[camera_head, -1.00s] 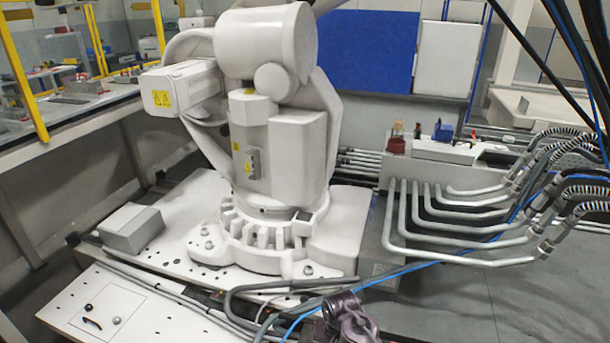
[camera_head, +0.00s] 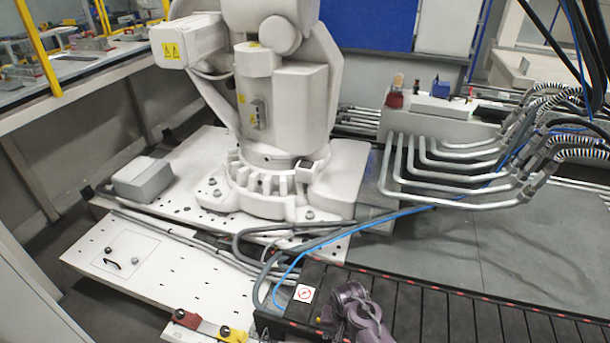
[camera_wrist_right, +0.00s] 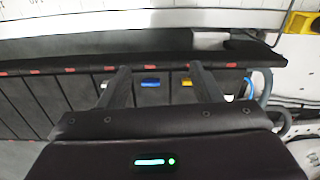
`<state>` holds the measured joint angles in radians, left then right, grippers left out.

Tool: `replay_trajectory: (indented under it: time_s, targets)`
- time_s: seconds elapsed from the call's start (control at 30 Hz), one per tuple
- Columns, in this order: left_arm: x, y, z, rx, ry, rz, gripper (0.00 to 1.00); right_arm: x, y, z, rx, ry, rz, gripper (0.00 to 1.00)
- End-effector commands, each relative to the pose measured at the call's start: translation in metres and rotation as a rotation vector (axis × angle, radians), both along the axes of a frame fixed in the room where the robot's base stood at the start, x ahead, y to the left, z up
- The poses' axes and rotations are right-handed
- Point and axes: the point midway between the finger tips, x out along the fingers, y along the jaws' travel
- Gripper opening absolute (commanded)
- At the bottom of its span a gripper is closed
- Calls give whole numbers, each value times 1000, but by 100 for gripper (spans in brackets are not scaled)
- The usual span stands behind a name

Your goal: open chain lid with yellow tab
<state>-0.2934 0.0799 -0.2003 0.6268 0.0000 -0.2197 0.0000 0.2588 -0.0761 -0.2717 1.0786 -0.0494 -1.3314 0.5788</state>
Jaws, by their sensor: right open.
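The black chain track (camera_head: 440,305), with red marks along its edge, runs along the lower right of the head view. It also crosses the right wrist view as a dark slatted band (camera_wrist_right: 60,95). A small yellow piece (camera_wrist_right: 187,83), perhaps the yellow tab, shows between the fingers of my right gripper (camera_wrist_right: 158,76), close to the right finger. A small blue piece (camera_wrist_right: 150,82) lies left of it. My right gripper is open, with nothing visible held. In the head view only a purple-grey part of my arm (camera_head: 355,312) shows over the track. My left gripper is not in view.
A large white robot arm (camera_head: 270,110) stands on a white base plate (camera_head: 180,260). Blue and grey cables (camera_head: 330,228) cross beside the track. Metal pipes (camera_head: 450,170) bend at the right. A red block (camera_head: 186,319) and a yellow block (camera_head: 232,334) sit at the bottom.

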Motion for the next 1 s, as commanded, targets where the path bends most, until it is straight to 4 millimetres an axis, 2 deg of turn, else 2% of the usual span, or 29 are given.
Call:
replay_trajectory:
  time_s: [0.23,0.37,0.47,0.5,0.6,0.7,0.8,0.9,1.0]
  targets:
    - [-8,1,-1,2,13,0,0,-54,-21,-75,8,-3,72,58]
    - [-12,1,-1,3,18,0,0,-104,-39,-127,10,-9,133,58]
    - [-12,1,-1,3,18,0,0,-163,-60,-172,7,-18,198,58]
    - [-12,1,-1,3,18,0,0,-188,-69,-188,4,-24,226,58]
    - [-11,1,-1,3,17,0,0,-253,-90,-220,-5,-38,296,58]
    - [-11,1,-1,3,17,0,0,-309,-109,-240,-16,-54,362,58]
    - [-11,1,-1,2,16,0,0,-353,-124,-250,-26,-66,414,58]
    - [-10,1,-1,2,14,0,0,-380,-133,-254,-32,-76,446,58]
    - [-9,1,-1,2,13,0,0,-392,-137,-255,-36,-82,461,58]
